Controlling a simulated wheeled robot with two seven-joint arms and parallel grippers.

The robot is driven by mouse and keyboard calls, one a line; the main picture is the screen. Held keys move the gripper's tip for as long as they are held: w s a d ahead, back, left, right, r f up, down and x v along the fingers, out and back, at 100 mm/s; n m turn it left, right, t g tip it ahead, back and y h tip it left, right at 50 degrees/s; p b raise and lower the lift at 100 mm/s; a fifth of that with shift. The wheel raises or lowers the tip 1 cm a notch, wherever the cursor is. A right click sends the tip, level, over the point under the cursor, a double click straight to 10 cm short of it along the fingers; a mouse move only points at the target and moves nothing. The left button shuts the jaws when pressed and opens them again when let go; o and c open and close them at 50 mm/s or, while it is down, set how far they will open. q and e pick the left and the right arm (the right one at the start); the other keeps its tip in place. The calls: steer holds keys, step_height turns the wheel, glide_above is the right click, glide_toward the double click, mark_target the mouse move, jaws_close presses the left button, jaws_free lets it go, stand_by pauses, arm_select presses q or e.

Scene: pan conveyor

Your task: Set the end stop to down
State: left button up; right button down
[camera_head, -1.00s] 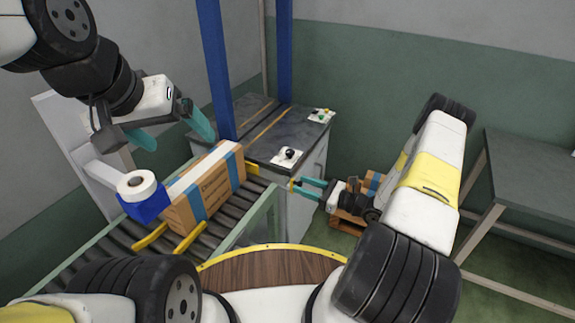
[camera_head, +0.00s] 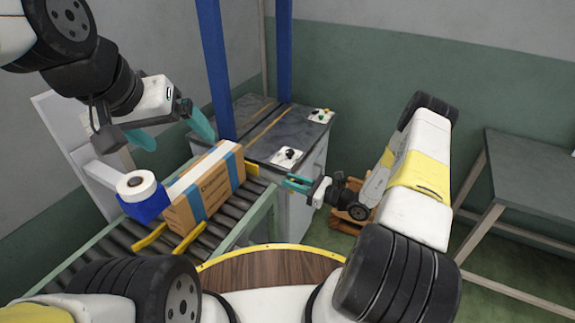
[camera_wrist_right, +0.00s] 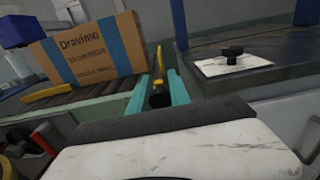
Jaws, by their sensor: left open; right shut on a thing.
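The end stop's yellow plate (camera_head: 252,169) shows at the far end of the roller conveyor, just beyond the box. My right gripper (camera_head: 288,183) is beside the conveyor's end, below the bench top. In the right wrist view its teal fingers (camera_wrist_right: 160,92) are shut around a black grip (camera_wrist_right: 160,99), with a yellow bar (camera_wrist_right: 158,60) running beyond it. This looks like the end stop's lever; in the head view my fingers hide it. My left gripper (camera_head: 172,132) is open and empty, above the conveyor's left side.
A cardboard box (camera_head: 208,187) with blue straps stands on the rollers (camera_head: 232,212). A white tape roll (camera_head: 136,184) on a blue holder is left of it. The dark bench (camera_head: 265,133) carries a black knob (camera_head: 290,153) on a white plate. A grey table (camera_head: 535,180) stands at right.

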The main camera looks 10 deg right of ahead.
steer(key=w+d+f+m, duration=0.3)
steer(key=w+f+m, duration=0.1)
steer(key=m, duration=1.3)
steer(key=shift+w+f, duration=0.15)
steer(key=shift+f, duration=0.25)
stand_by(0.6)
steer(key=c, duration=1.3)
jaws_free()
steer(key=shift+o, duration=0.2)
